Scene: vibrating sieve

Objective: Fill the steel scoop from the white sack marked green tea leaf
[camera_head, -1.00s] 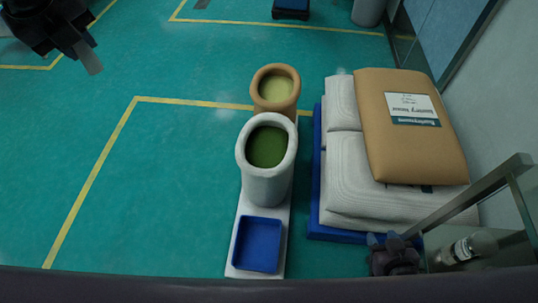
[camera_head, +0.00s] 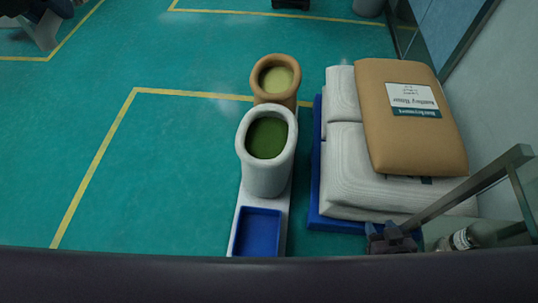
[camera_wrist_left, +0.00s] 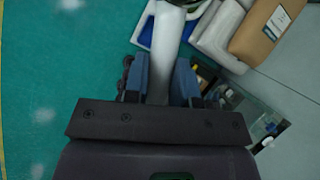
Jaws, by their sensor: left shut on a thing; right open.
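The open white sack (camera_head: 268,178) stands upright in the middle of the head view, with dark green leaf (camera_head: 267,138) in its round mouth. No marking is readable on it. My right gripper (camera_head: 391,239) is dark and open at the lower right, beside a metal bar.
An open tan sack (camera_head: 276,95) with paler contents stands behind the white one. A blue tray (camera_head: 257,232) lies in front. Closed sacks (camera_head: 410,120) are stacked on a blue pallet (camera_head: 316,190) at the right, near the wall.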

